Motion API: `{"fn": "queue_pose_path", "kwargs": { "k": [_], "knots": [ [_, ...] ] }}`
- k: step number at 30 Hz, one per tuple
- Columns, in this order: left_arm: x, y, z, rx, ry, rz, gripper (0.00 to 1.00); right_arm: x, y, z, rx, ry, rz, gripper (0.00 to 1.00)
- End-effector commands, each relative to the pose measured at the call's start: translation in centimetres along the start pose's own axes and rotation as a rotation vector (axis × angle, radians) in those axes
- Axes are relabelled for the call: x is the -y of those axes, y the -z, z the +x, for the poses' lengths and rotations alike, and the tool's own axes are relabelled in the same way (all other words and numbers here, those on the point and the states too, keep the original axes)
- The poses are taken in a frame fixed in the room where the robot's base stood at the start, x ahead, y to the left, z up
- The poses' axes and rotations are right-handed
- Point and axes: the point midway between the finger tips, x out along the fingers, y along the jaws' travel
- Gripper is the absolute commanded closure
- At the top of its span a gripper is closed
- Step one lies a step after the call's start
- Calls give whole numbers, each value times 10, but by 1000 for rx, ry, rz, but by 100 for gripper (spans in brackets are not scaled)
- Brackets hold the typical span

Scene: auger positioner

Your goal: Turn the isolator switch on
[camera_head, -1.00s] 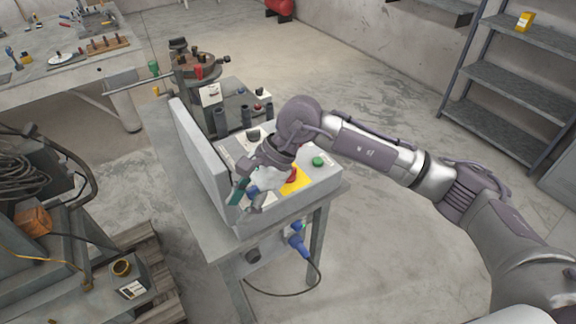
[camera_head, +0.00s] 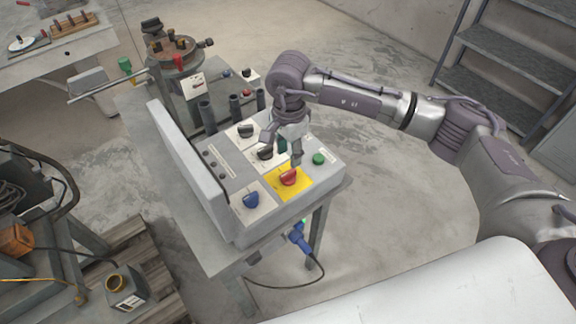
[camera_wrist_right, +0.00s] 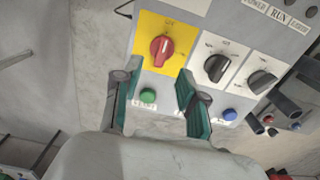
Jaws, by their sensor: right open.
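The isolator switch, a red rotary knob (camera_head: 289,177) on a yellow plate (camera_head: 301,184), is on the grey control box's sloping panel. In the right wrist view, the red knob (camera_wrist_right: 162,48) has its handle roughly upright in the picture; the labels around it are too small to read surely. My right gripper (camera_head: 282,152) points down above the panel, just behind the red knob. In the wrist view its two fingers (camera_wrist_right: 155,90) are apart with nothing between them, and the knob lies beyond the tips. My left gripper is out of view.
Close to the switch are a green button (camera_head: 319,158), a blue knob (camera_head: 250,200) and black knobs (camera_head: 246,131). An upright grey plate (camera_head: 187,170) lines the box's left side. A blue plug (camera_head: 299,236) with a cable hangs at the front. Open floor lies to the right.

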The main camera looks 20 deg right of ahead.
Motion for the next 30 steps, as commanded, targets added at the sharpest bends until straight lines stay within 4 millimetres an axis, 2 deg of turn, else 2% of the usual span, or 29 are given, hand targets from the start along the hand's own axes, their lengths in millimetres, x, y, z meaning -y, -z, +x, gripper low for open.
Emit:
{"fn": "queue_pose_path", "kwargs": {
  "k": [4,12,17,24,25,30],
  "knots": [
    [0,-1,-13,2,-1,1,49,-1,-1,30,2,-5,1,58],
    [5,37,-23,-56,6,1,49,0,-1,70,2,-1,1,58],
    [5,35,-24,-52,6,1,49,0,0,80,1,0,1,58],
    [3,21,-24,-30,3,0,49,0,0,81,1,1,0,58],
    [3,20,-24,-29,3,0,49,0,0,81,1,1,0,60],
    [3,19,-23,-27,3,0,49,0,-1,80,1,1,0,88]
  ]
}}
